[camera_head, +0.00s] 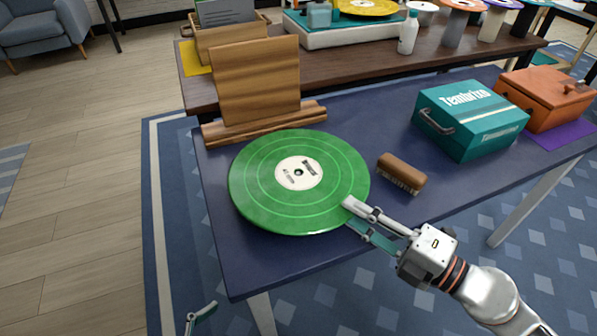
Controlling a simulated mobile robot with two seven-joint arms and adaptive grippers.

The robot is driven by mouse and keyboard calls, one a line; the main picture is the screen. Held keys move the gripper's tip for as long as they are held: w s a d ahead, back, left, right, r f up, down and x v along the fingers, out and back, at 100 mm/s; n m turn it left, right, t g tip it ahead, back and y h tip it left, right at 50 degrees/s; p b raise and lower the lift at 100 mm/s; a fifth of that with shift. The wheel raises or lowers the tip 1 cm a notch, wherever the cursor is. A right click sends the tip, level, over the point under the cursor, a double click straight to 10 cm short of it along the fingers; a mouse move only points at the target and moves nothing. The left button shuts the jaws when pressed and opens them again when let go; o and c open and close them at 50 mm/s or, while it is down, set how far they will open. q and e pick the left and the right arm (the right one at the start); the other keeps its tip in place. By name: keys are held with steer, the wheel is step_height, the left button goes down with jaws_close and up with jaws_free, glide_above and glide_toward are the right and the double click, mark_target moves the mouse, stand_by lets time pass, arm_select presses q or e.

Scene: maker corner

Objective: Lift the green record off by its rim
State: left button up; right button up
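The green record (262,200) with a cream label lies flat at the left part of the blue table, seen whole except where a finger covers its right front rim. My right gripper (349,212) is at that rim, coming from the lower right. Its pale finger overlaps the rim and its teal finger sits just in front, with a gap between them. I see no firm grip; whether the lower finger is under the rim is hidden. Only part of my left gripper (202,317) shows at the bottom edge, away from the record; its opening cannot be judged.
On the blue table (290,268) a wooden brush (402,173) lies right of the record. A teal box (470,120) and an orange box (545,98) stand further right. A wooden stand (257,85) rises behind the record. A dark wooden bench (440,62) stands beyond.

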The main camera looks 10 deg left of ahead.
jaws_close()
